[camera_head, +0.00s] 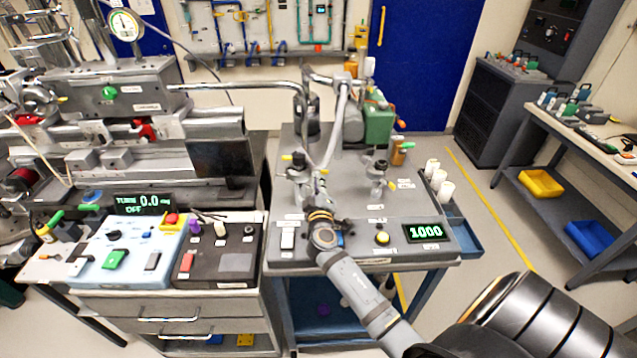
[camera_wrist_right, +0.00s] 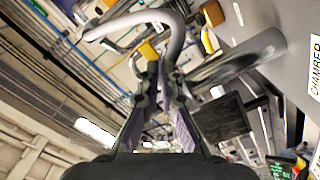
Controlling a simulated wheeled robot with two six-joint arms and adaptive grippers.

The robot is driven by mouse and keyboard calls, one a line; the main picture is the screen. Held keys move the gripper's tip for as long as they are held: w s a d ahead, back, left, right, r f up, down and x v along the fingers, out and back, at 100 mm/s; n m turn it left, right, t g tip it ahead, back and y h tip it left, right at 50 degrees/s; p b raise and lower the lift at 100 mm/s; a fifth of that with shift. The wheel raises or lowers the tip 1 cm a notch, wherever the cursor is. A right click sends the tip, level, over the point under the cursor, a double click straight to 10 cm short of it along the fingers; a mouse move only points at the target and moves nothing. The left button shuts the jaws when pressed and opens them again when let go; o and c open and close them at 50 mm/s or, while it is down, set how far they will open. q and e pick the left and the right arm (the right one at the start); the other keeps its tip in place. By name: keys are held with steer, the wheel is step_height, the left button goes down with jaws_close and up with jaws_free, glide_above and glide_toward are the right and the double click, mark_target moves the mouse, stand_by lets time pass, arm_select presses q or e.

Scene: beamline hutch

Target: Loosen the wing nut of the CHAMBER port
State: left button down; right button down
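My right arm reaches in from the lower right in the head view. Its gripper (camera_head: 319,187) is beside the grey fittings at the front of the pump table. In the right wrist view the two fingers (camera_wrist_right: 159,75) point up and come close together at the tips. A yellow piece (camera_wrist_right: 148,50), possibly a wing nut, shows just past the tips against a pale curved pipe (camera_wrist_right: 165,22). I cannot tell if the fingers touch it. A CHAMBER label (camera_wrist_right: 315,66) is at the right edge. My left gripper is out of view.
Pipes (camera_head: 340,120) rise close behind the gripper. Another fitting (camera_head: 378,182) stands right of it, near a green pump (camera_head: 379,124). The display (camera_head: 426,232) reads 1000. Left of the table are control boxes (camera_head: 130,250). White cylinders (camera_head: 443,190) stand at the right edge.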

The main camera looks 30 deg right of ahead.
steer(key=shift+n, duration=0.3)
steer(key=n+p, duration=0.2)
steer(key=n, duration=0.5)
steer(key=n+p, duration=0.3)
steer(key=n, duration=0.5)
steer(key=r+n+p, duration=0.1)
steer(key=n+p, duration=0.1)
steer(key=n, duration=0.6)
steer(key=shift+a, duration=0.1)
steer(key=shift+w+n, duration=0.1)
steer(key=shift+n, duration=0.2)
stand_by(0.5)
steer(key=c, duration=1.6)
jaws_free()
steer(key=shift+f, duration=0.15)
steer(key=shift+o, duration=0.2)
